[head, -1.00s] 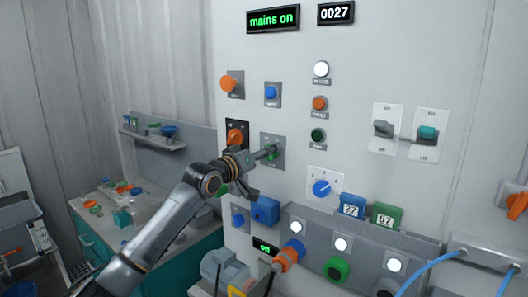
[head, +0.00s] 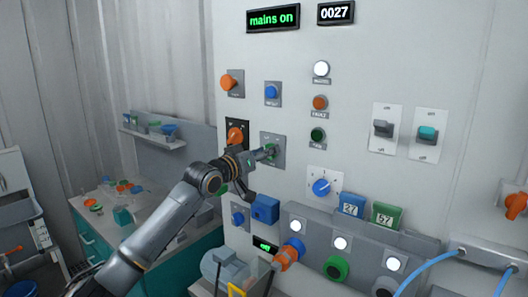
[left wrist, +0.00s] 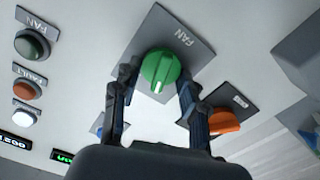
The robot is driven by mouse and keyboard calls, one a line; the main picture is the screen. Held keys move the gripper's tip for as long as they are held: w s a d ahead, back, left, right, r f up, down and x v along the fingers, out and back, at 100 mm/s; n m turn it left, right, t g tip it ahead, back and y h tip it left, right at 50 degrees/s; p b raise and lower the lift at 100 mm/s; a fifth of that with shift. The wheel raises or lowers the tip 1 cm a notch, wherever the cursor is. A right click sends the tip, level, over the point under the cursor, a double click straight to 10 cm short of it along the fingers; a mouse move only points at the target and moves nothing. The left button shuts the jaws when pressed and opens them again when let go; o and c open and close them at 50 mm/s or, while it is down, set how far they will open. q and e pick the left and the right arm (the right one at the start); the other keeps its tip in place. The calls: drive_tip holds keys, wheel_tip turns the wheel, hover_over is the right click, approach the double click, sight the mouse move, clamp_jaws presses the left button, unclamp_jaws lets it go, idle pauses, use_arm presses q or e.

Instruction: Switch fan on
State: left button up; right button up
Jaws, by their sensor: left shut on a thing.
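The green fan knob (left wrist: 160,68) sits on a grey plate marked FAN in the left wrist view. It has a white pointer mark on its face. My left gripper (left wrist: 155,80) has its two fingers on either side of the knob, shut on it. In the head view the gripper (head: 266,153) reaches the panel from the left and partly hides the knob (head: 272,151). The round green FAN lamp (head: 317,134) looks dark; it also shows in the left wrist view (left wrist: 33,44). My right gripper is not in view.
An orange rotary handle (head: 235,134) sits close beside the fan knob. A "mains on" display (head: 272,18) glows green. A lit white lamp (head: 321,69) stands above.

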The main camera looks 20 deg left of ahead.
use_arm(q)
drive_tip(key=shift+d+m+p, duration=0.2)
drive_tip(key=shift+m+p, duration=1.6)
drive_tip(key=shift+m, duration=3.1)
drive_tip(key=o, duration=1.1)
drive_tip(key=shift+s, duration=0.1)
drive_tip(key=v, duration=1.2)
